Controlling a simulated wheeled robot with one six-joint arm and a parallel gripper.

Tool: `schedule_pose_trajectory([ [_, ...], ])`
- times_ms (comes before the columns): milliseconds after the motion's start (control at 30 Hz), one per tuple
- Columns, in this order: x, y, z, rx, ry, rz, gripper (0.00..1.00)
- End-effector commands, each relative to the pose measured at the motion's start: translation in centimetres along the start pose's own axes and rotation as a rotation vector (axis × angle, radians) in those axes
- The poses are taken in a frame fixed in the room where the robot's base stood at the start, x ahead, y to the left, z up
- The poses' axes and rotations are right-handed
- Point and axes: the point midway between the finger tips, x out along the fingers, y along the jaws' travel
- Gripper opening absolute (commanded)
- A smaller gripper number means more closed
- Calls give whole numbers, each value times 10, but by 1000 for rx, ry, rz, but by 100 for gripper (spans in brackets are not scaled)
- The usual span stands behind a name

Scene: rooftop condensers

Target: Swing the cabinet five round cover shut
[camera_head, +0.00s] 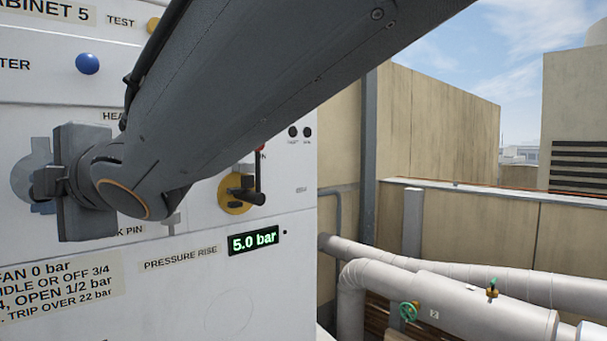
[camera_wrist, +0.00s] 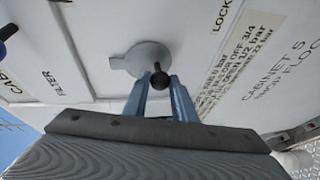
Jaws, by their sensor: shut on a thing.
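Cabinet 5 (camera_head: 190,235) is a white panel that fills the left of the head view. A grey round cover (camera_wrist: 150,57) with a tab on its left edge shows against the panel in the wrist view. Its grey disc also shows at the far left of the head view (camera_head: 32,174), partly hidden by my gripper. A dark knob (camera_wrist: 158,70) stands out in front of the disc. My gripper (camera_wrist: 160,82) has its two blue fingers shut on the knob. What lies behind the cover is hidden.
A yellow round dial with a black handle (camera_head: 240,193) stands right of my arm. A green display (camera_head: 254,241) reads 5.0 bar. A blue button (camera_head: 87,64) is above my gripper. Grey pipes (camera_head: 440,290) run outside at the right. My arm hides part of the panel.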

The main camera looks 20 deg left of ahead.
Motion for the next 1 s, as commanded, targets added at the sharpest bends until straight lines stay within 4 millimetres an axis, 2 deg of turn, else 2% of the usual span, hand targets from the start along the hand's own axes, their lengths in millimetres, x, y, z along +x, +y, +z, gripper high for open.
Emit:
schedule_pose_trajectory([
  [33, -1, 8, 0, -1, 1, 13, 0],
  [167, -3, 9, 1, -1, -1, 15, 0],
  [200, -3, 9, 1, -1, -1, 15, 31],
  [267, -3, 8, 1, -1, -2, 14, 41],
  [300, -4, 8, 1, -1, -2, 13, 43],
  [667, -9, 5, 0, 0, -1, 10, 43],
  [1000, -56, 7, 1, -1, -3, 12, 43],
])
